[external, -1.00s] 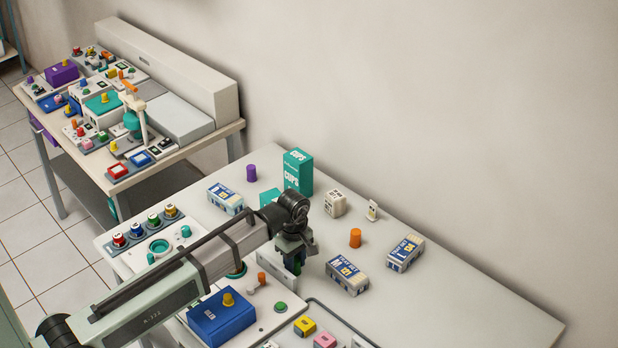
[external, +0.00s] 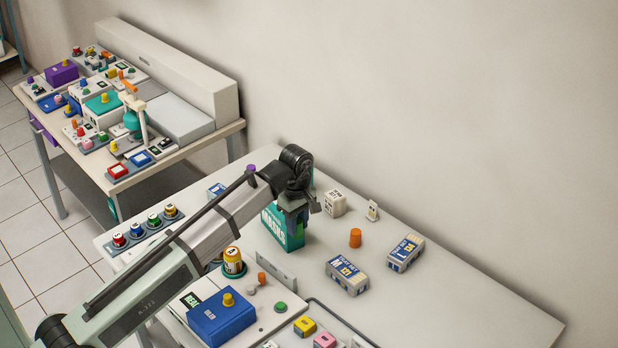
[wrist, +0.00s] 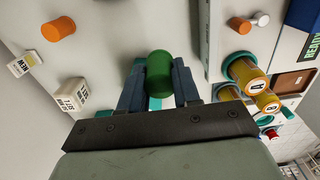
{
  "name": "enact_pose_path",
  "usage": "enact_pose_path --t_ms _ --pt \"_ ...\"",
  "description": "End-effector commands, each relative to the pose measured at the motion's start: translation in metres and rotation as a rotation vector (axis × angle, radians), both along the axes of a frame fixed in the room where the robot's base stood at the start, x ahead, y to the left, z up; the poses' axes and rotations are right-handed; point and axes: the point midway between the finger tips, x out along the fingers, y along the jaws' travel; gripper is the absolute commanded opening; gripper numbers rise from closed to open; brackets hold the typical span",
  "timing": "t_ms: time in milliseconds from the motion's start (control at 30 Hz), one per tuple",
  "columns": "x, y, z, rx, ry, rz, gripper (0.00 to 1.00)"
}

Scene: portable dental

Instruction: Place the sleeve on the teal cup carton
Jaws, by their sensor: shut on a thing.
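My gripper (wrist: 159,88) is shut on a green cylinder (wrist: 159,68), which I take as the sleeve; it sits between the two dark fingers in the wrist view. In the external view my gripper (external: 293,208) is over or just in front of a teal carton marked MASKS (external: 284,232); whether the sleeve touches it I cannot tell. The tall teal CUPS carton is hidden behind my arm. A sliver of teal (wrist: 155,103) shows between the fingers, but I cannot tell which thing it is.
A white box (external: 334,203), an orange cylinder (external: 355,238) and two tray-set boxes (external: 347,277) (external: 405,253) stand to the right. A yellow banded bottle (external: 233,262) and a blue box (external: 222,318) are to the left and front. The table's right end is clear.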

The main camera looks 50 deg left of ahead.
Motion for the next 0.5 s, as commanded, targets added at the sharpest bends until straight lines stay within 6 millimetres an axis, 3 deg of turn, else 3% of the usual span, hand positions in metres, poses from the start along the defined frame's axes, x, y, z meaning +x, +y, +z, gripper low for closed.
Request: enact_pose_path --t_ms 33,200,500 --pt "0.022 0.011 0.009 0.0 -0.001 0.005 0.04" --pt "0.077 0.053 0.038 0.0 -0.002 0.008 0.04" --pt "0.159 0.139 0.092 0.0 -0.001 0.014 0.04"
